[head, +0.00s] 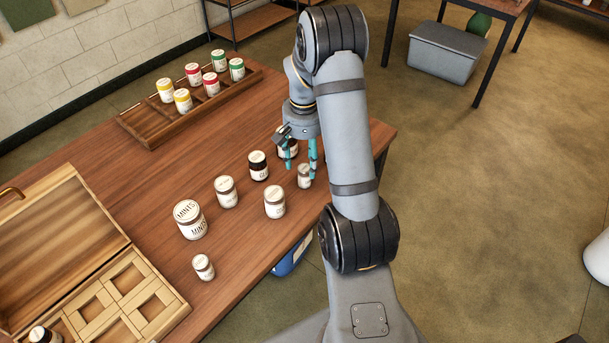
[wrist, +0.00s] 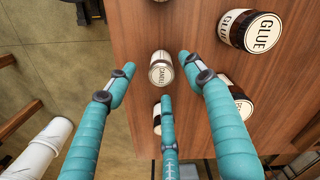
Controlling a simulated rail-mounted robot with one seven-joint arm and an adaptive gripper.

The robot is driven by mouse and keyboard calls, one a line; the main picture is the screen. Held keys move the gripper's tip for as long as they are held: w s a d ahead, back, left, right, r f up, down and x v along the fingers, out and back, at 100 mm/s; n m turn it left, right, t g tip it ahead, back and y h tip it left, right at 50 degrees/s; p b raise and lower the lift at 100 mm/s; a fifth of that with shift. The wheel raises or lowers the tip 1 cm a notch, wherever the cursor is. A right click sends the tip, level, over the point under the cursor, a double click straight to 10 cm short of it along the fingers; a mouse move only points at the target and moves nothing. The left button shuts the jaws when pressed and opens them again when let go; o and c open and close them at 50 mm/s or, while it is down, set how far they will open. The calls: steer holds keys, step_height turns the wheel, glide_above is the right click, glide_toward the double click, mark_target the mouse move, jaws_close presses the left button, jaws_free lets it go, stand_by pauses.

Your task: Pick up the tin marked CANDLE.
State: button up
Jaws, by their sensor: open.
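The tin marked CANDLE (wrist: 161,70) is a small pale tin with a white label. It is in the upper middle of the wrist view, between the teal fingertips of my gripper and apart from them. In the head view a small pale tin (head: 304,177), apparently the same one, stands near the table's right edge, by the fingers. My gripper (head: 301,166) is open and empty, pointing down close to it. Its spread fingers also show in the wrist view (wrist: 158,75).
A dark GLUE jar (wrist: 250,31) stands right of the tin in the wrist view. Several jars, including MINTS (head: 190,220), stand on the wooden table (head: 150,190). A rack (head: 150,127) of coloured tins is at the back; an open wooden case (head: 65,230) is at left.

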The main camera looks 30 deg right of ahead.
mark_target(305, 167)
steer(key=f, duration=0.4)
steer(key=shift+w+d, duration=0.15)
steer(key=shift+w, duration=0.1)
steer(key=shift+c, duration=1)
steer(key=c, duration=1.1)
steer(key=shift+o, duration=0.2)
